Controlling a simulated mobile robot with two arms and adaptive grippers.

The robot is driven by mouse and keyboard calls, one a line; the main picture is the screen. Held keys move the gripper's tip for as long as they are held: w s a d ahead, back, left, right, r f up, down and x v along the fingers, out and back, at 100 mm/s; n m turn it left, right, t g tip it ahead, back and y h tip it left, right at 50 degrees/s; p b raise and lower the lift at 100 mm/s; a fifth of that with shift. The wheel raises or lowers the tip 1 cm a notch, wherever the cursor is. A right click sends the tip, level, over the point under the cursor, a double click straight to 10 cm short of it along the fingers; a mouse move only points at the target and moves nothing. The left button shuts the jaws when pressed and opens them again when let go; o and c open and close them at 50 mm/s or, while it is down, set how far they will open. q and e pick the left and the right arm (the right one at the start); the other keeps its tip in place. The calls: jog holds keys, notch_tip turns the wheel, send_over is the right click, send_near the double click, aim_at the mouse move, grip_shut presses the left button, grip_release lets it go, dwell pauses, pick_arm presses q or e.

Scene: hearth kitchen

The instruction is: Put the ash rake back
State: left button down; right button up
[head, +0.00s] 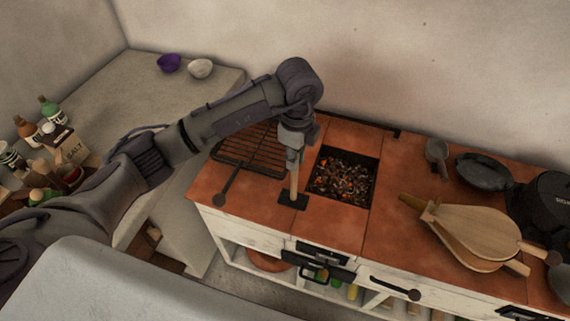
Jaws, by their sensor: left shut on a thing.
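My left gripper (295,146) is shut on the ash rake (294,184), on the upper part of its pale wooden handle. The rake is upright, with its dark flat head (292,201) at the bottom. The head is over the terracotta top, just left of the ember pit (344,178); I cannot tell if it touches the tiles. The gripper hides the handle's upper end. My right gripper is not in view.
A black grill grate (250,146) lies left of the rake. Wooden bellows (472,232), a ladle (437,155), a dark pan (484,172) and a black pot (545,207) crowd the right. A dark rail (366,121) runs along the back edge. Bottles stand far left.

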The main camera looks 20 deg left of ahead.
aim_at(294, 175)
pick_arm(q)
notch_tip(294, 175, down, 6)
jog(key=a+p, duration=0.1)
jog(key=a, duration=0.1)
jog(key=shift+w+a+r+p, duration=0.2)
jog(key=shift+w+a+p, duration=0.1)
jog(key=shift+p, duration=0.05)
jog(key=shift+f, duration=0.1)
jog(key=c, duration=1.1)
grip_release()
